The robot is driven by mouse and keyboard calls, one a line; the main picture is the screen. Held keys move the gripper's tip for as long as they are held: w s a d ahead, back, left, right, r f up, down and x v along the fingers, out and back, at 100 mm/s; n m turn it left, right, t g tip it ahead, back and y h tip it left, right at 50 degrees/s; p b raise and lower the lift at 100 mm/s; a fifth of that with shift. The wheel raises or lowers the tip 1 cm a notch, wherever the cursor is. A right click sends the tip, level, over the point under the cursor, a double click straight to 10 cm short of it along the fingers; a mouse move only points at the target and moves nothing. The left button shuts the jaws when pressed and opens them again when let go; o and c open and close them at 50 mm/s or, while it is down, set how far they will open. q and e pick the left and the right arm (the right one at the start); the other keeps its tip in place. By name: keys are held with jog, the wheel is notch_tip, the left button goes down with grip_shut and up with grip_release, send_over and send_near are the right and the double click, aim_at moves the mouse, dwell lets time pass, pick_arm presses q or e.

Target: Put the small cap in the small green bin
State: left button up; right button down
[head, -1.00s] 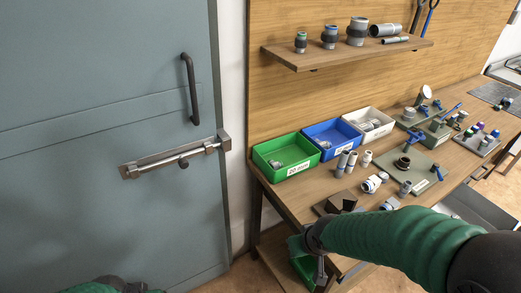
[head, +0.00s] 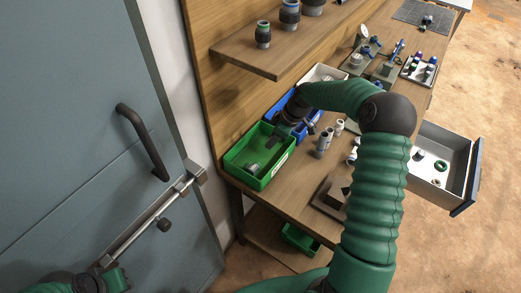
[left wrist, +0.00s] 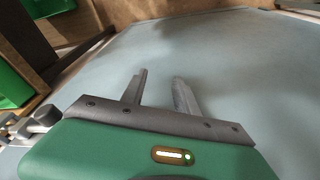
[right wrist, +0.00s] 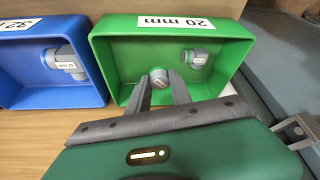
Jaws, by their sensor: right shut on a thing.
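The small green bin (head: 240,176) stands on the bench at its left end. Its "20 mm" label shows in the right wrist view, where the bin (right wrist: 118,28) lies ahead of the fingers. A grey elbow fitting (right wrist: 198,58) is inside it. My right gripper (right wrist: 161,84) is shut on the small grey cap (right wrist: 160,76), held at the fingertips over the bin's near side. In the head view the right gripper (head: 274,140) is over the bin and the cap is hard to make out. My left gripper (left wrist: 158,82) is open and empty in front of the grey door.
A blue bin (right wrist: 20,58) with a fitting stands beside the green one, with a white bin (head: 322,72) beyond. Upright fittings (head: 323,143) stand nearby on the bench. A shelf (head: 262,62) overhangs behind. Another green bin (head: 300,238) sits below. An open drawer (head: 450,165) juts out at right.

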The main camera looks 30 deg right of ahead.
aim_at(270, 158)
jog(key=f, duration=0.7)
jog(key=shift+d+f+p, duration=0.35)
jog(key=shift+d+p, duration=0.05)
jog(key=shift+a+f, duration=0.1)
jog(key=shift+f, duration=0.05)
jog(key=shift+a, duration=0.15)
jog(key=c, duration=1.4)
grip_release()
jog(key=shift+o, duration=1.1)
jog(key=shift+d+f, duration=0.15)
jog(key=shift+d, duration=0.1)
jog(key=shift+s+a, duration=0.15)
